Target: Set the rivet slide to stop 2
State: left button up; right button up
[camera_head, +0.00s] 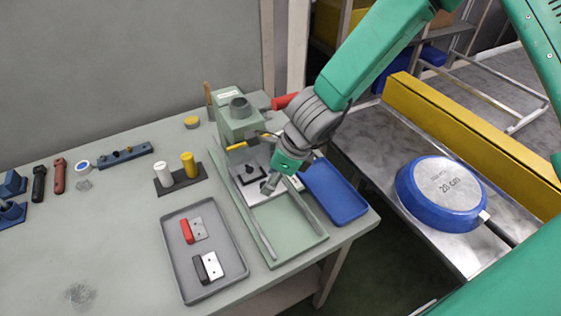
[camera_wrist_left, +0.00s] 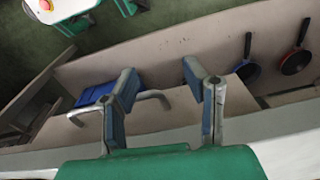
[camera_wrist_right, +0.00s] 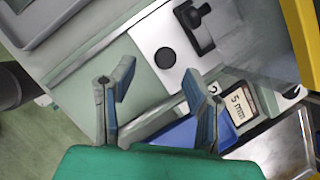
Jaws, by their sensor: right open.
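The rivet slide's pale metal plate (camera_head: 253,193) sits between the rails of the green press (camera_head: 240,120) on the bench. A black block with a knob (camera_head: 250,172) stands on the plate. In the right wrist view the plate (camera_wrist_right: 150,32) shows a dark round spot (camera_wrist_right: 165,57) and the black knobbed block (camera_wrist_right: 195,28). My right gripper (camera_head: 272,184) is over the plate's front right part, partly hiding it. In its wrist view the right gripper (camera_wrist_right: 160,78) has its fingers apart with nothing between them. My left gripper (camera_wrist_left: 165,85) is open and empty.
A blue tray (camera_head: 335,203) lies right of the press. A grey tray (camera_head: 190,288) with red-handled and dark-handled parts lies left of it. White and yellow cylinders (camera_head: 188,163) stand behind. A blue-rimmed pan (camera_head: 447,188) rests on the conveyor (camera_head: 365,150) at right.

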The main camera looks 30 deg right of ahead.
jog(key=v, duration=0.8)
jog(key=shift+r, duration=0.4)
jog(key=shift+s, duration=0.1)
